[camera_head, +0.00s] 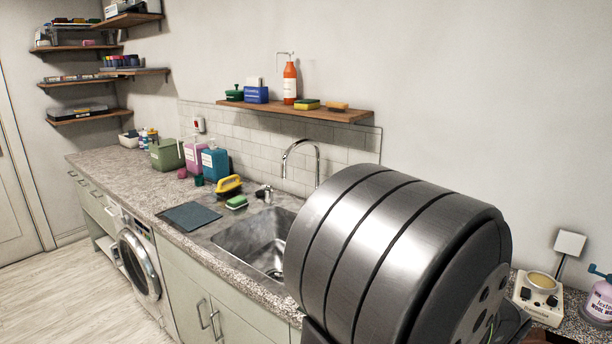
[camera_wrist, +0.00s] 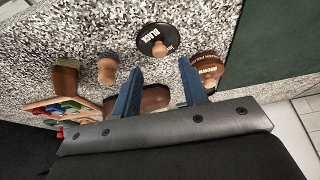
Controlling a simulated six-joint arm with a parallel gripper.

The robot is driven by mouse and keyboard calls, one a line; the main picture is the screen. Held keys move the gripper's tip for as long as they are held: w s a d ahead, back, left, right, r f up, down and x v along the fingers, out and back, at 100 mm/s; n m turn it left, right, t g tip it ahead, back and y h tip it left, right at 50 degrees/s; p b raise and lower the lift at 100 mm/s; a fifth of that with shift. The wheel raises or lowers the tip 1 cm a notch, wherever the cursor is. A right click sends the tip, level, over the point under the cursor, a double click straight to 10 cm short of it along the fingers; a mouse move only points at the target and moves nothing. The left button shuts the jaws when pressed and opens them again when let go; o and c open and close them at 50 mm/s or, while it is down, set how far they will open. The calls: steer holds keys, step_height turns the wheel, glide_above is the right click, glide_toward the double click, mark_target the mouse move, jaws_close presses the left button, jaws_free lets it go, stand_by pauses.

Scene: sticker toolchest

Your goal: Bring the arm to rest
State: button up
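My gripper (camera_wrist: 161,66) shows in the wrist view as two blue fingers, spread apart over a speckled counter (camera_wrist: 105,15). Nothing is clearly held between them. A brown, glossy object (camera_wrist: 155,98) lies beyond the fingers, partly hidden by them; I cannot tell how near it is. In the head view a big metallic cylinder of my own arm fills the right middle, and the gripper does not show there.
In the wrist view, a black round lid (camera_wrist: 157,40), a brown round lid (camera_wrist: 208,68), wooden-handled pieces (camera_wrist: 107,70) and a tray of coloured items (camera_wrist: 50,109) lie nearby. The head view shows a sink (camera_head: 252,243), bottles (camera_head: 214,163) and a wall shelf (camera_head: 340,115).

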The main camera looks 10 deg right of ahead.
steer(key=x, duration=0.5)
steer(key=shift+f, duration=0.15)
step_height(320, 180, up, 5)
steer(key=shift+s+f, duration=0.1)
steer(key=shift+s, duration=0.05)
steer(key=s+r, duration=0.7)
steer(key=s, duration=0.4)
steer(key=w+d+m, duration=0.2)
steer(key=w+d, duration=0.2)
steer(key=w, duration=0.6)
steer(key=w+d+m+g+h, duration=0.1)
steer(key=w+d+m, duration=0.2)
steer(key=w, duration=0.8)
steer(key=shift+w+d+f+g, duration=0.15)
steer(key=shift+d+f+g, duration=0.15)
steer(key=shift+d, duration=0.45)
steer(key=shift+o, duration=0.2)
